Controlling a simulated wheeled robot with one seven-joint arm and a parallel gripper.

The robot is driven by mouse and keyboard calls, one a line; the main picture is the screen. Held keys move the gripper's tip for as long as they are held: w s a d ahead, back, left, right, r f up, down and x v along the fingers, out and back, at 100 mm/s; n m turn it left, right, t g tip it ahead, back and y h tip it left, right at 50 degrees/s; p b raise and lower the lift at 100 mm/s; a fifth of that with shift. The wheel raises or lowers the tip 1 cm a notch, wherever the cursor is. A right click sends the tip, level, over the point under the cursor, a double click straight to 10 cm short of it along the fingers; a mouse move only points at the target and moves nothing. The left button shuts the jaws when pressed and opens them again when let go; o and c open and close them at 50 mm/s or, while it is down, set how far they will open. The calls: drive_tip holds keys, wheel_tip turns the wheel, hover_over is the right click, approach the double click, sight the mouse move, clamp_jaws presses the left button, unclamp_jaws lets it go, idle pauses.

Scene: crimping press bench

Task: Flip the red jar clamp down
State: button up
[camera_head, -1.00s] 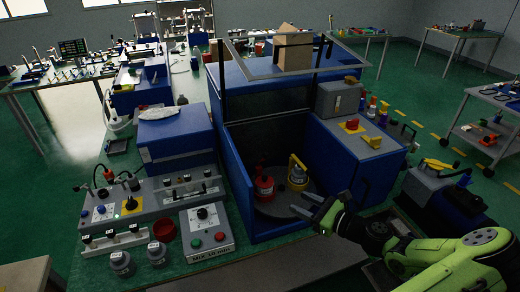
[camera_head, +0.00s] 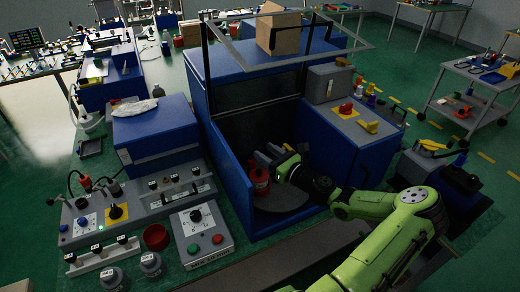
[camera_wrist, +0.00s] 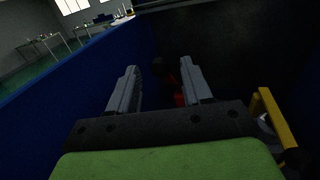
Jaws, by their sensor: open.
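The red jar clamp (camera_head: 261,182) stands on the round plate inside the blue press enclosure, partly hidden by my gripper. In the wrist view a strip of red (camera_wrist: 180,99) shows beside the right finger, under a dark rounded part. Its handle position cannot be made out. My gripper (camera_head: 266,156) is inside the enclosure, over and close to the red jar. In the wrist view my gripper (camera_wrist: 158,70) has its two fingers wide apart, with nothing held between them. Contact with the clamp cannot be told.
The enclosure's blue left wall (camera_wrist: 68,88) is near. A grey round plate (camera_head: 290,197) lies below. A control box (camera_head: 202,234) stands outside.

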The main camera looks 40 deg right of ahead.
sight(260, 149)
drive_tip(key=w, duration=0.3)
drive_tip(key=shift+w, duration=0.25)
drive_tip(key=shift+s+a, duration=0.1)
drive_tip(key=shift+c, duration=0.3)
clamp_jaws()
